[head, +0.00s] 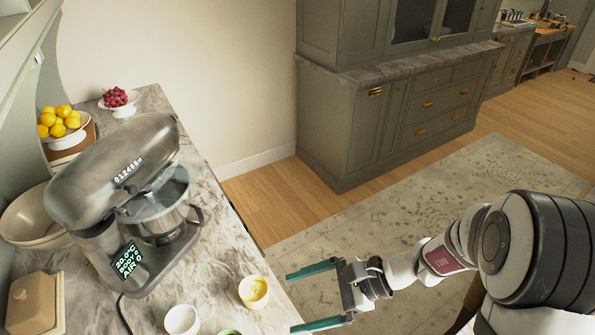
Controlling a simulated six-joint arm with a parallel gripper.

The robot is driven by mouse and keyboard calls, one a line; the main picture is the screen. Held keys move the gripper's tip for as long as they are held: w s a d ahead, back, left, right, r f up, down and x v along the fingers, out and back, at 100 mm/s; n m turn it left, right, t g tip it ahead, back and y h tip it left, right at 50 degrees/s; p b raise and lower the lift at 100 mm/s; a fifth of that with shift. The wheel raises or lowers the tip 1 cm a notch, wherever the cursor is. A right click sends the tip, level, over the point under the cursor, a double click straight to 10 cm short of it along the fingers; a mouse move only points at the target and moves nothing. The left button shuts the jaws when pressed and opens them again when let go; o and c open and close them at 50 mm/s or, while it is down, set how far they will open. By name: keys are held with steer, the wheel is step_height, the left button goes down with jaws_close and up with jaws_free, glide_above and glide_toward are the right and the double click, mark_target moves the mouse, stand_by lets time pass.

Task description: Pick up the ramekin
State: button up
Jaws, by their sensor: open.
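Two small round white dishes that look like ramekins stand on the marble counter (215,262). One ramekin (254,302) stands near the counter's right edge and has something yellow inside. The other white ramekin (182,320) stands to its left at the bottom of the view and looks empty. I cannot tell which one the task means. My gripper (291,303) is open and empty, with its two green fingers spread apart and pointing left. It is just right of the yellow-filled ramekin, apart from it, beside the counter's edge.
A large metal stand mixer (120,190) fills the counter's middle, with a cord in front. A butter dish (35,303), a beige bowl (28,222), lemons (60,120) and red fruit (115,97) stand around it. A green rim (229,332) shows at the bottom. Open floor lies right.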

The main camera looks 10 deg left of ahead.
mark_target(243, 288)
steer(key=w+a+f+m+t+y, duration=0.1)
steer(key=w+f+m+t+y, duration=0.15)
steer(key=w+f+m, duration=0.5)
steer(key=a+f, duration=0.2)
steer(key=a, duration=0.3)
steer(key=a+f+n, duration=0.1)
steer(key=a+f, duration=0.2)
steer(key=a, duration=0.2)
steer(key=a+f+n, duration=0.1)
steer(key=a+f, duration=0.2)
steer(key=a, duration=0.2)
steer(key=shift+s+f+h, duration=0.1)
steer(key=shift+s+h, duration=0.15)
steer(key=shift+s, duration=0.05)
steer(key=c, duration=1.3)
